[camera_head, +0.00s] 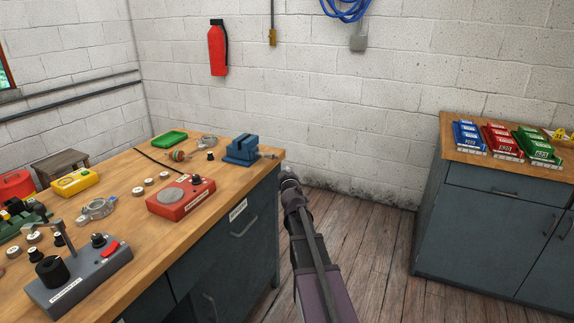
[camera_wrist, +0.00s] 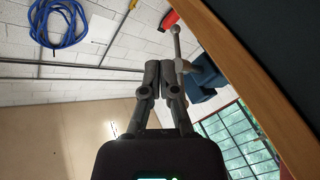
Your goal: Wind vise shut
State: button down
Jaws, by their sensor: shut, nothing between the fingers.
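The blue vise (camera_head: 241,151) sits at the bench's far right corner in the head view. Its small grey handle (camera_head: 269,156) sticks out to the right, past the bench edge. In the wrist view the blue vise (camera_wrist: 207,82) is right of the fingers, and its silver handle (camera_wrist: 178,46) with a ball end shows beside the right fingertip. My gripper (camera_wrist: 162,66) is shut and empty, close to the handle; I cannot tell if they touch. In the head view my gripper (camera_head: 288,173) is just off the bench edge. The gap between the vise jaws is not clear.
The wooden bench (camera_head: 150,235) holds a red tester (camera_head: 181,197), a grey machine (camera_head: 80,277) and a green tray (camera_head: 169,138). A cabinet (camera_head: 480,215) with coloured bins stands at the right. The floor (camera_head: 365,235) between them is clear.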

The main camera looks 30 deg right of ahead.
jog(key=s+a+f+m+g+y, duration=0.1)
jog(key=s+a+f+m+g, duration=0.4)
jog(key=s+a+f+g, duration=0.7)
jog(key=s+a+f+g+y, duration=0.2)
jog(key=s+a+f, duration=0.1)
jog(key=s+a, duration=0.4)
jog(key=s+a+f+n+g+y, duration=0.1)
jog(key=s+a+f+g+y, duration=0.1)
jog(key=s+a, duration=0.6)
jog(key=s+f+y, duration=0.1)
jog(key=s, duration=0.1)
jog(key=shift+s, duration=0.35)
